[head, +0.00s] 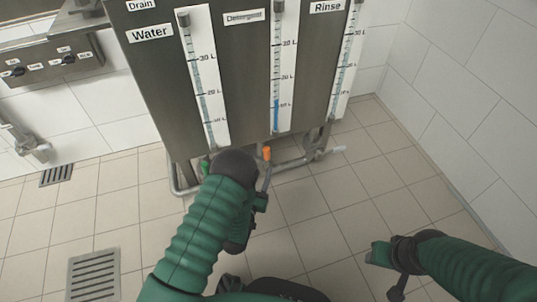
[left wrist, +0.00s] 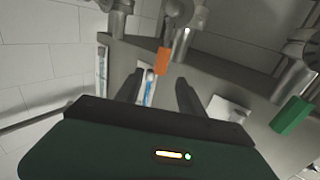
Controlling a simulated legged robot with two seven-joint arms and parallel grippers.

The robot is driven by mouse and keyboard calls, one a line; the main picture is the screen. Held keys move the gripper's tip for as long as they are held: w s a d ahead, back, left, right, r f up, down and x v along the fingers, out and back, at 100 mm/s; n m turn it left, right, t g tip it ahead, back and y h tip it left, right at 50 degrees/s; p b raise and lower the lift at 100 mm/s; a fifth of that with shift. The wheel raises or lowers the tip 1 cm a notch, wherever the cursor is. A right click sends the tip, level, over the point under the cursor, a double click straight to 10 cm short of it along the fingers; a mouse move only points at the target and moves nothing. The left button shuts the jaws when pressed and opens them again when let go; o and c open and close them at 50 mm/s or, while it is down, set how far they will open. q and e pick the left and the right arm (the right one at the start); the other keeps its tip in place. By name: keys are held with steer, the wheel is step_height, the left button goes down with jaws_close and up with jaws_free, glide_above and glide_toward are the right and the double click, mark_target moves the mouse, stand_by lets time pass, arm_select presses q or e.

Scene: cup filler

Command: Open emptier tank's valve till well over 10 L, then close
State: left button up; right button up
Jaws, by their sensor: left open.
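A steel tank unit (head: 150,75) carries Water, Detergent and Rinse gauges. The Detergent gauge (head: 276,75) shows blue up to a little above its lowest mark, about 10 L; the Water gauge (head: 203,80) and Rinse gauge (head: 346,65) levels are hard to read. Below hang a green valve handle (head: 205,168), an orange valve handle (head: 267,153) and a pale handle (head: 338,149). My left gripper (left wrist: 158,88) is open and empty, with the orange handle (left wrist: 162,60) just beyond its fingertips, apart from them. The green handle (left wrist: 292,115) is to the right. My right gripper (head: 398,285) is low right, its fingers unclear.
Steel pipes (head: 185,188) run beneath the tank. A knob panel (head: 50,65) and a wall tap (head: 30,145) are on the left. Floor drains (head: 93,276) lie in the tiles. A tiled wall (head: 460,110) bounds the right; the floor between is clear.

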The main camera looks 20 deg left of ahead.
arm_select(q)
steer(key=w+b, duration=0.2)
steer(key=w, duration=0.2)
steer(key=w+b, duration=0.2)
steer(key=w, duration=0.3)
steer(key=shift+w+a+f+b, duration=0.1)
steer(key=shift+a+f+b, duration=0.1)
steer(key=shift+b, duration=0.15)
steer(key=shift+w+r, duration=0.15)
steer(key=shift+w, duration=0.2)
jaws_close()
stand_by(0.4)
